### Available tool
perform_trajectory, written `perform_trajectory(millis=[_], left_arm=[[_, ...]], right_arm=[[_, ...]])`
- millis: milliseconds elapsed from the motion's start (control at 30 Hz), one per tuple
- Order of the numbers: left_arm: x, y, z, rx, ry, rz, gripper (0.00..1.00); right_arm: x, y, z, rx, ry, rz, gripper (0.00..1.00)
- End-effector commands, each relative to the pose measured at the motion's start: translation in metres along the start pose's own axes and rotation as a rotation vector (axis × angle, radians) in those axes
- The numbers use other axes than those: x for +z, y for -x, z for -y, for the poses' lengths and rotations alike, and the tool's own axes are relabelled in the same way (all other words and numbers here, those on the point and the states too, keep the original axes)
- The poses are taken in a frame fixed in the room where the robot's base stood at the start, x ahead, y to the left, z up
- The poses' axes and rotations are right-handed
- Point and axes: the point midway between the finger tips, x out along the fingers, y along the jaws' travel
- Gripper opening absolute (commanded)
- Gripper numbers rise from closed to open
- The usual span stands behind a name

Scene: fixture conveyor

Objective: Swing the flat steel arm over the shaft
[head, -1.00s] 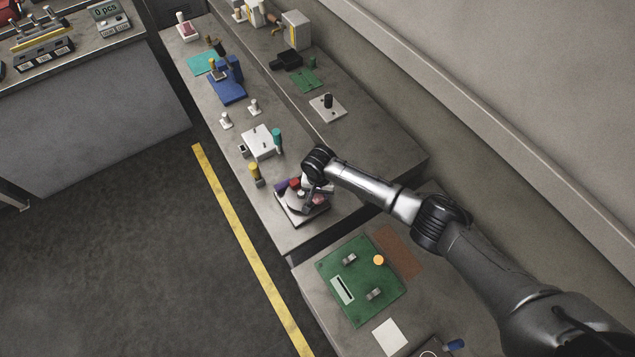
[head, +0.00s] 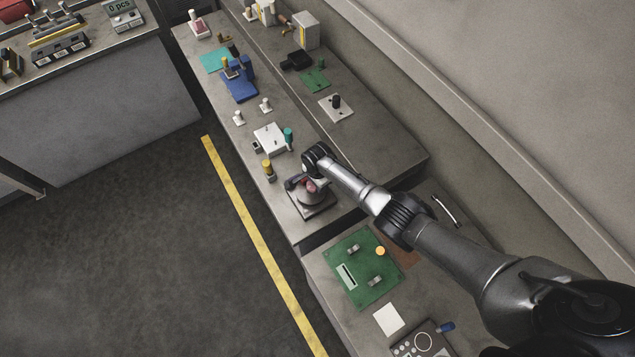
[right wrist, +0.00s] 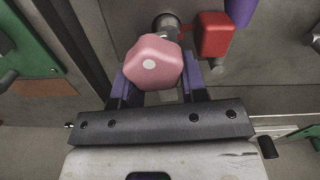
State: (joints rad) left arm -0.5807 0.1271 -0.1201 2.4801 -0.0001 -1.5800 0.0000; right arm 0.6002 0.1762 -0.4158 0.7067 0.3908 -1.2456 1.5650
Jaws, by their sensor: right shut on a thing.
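My right gripper (right wrist: 157,88) is shut on a pink faceted knob (right wrist: 152,62), with a purple finger on each side of it. In the head view the pink knob (head: 312,187) shows small over the fixture (head: 322,213), which has a dark square base. A round grey metal part (right wrist: 165,22) stands just beyond the knob in the right wrist view; I cannot tell whether it is the shaft. A red block (right wrist: 212,36) sits to its right. The flat steel arm is mostly hidden by my gripper and the knob. My left gripper is not in view.
A yellow-topped post (head: 268,168), a green post (head: 289,138) and a white block (head: 270,139) stand behind the fixture. A green board (head: 350,292) lies on the nearer bench. A blue fixture (head: 240,88) stands farther back. The floor at left is clear.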

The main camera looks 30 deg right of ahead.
Motion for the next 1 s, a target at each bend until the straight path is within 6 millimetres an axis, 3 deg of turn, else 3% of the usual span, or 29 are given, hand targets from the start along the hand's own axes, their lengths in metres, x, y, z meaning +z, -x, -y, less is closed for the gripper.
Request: perform_trajectory(millis=[600, 633, 733, 1000], left_arm=[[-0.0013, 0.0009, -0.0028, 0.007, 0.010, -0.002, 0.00], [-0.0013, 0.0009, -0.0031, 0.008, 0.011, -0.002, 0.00], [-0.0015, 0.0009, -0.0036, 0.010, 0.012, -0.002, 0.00], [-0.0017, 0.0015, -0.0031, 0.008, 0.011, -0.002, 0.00]], right_arm=[[-0.0005, 0.0009, 0.0028, -0.003, -0.036, 0.000, 0.00], [-0.0005, 0.0009, 0.0028, -0.003, -0.036, 0.000, 0.41], [-0.0005, 0.0008, 0.0027, -0.002, -0.035, 0.000, 0.51], [-0.0005, 0.0017, 0.0023, -0.002, -0.035, 0.000, 0.51]])
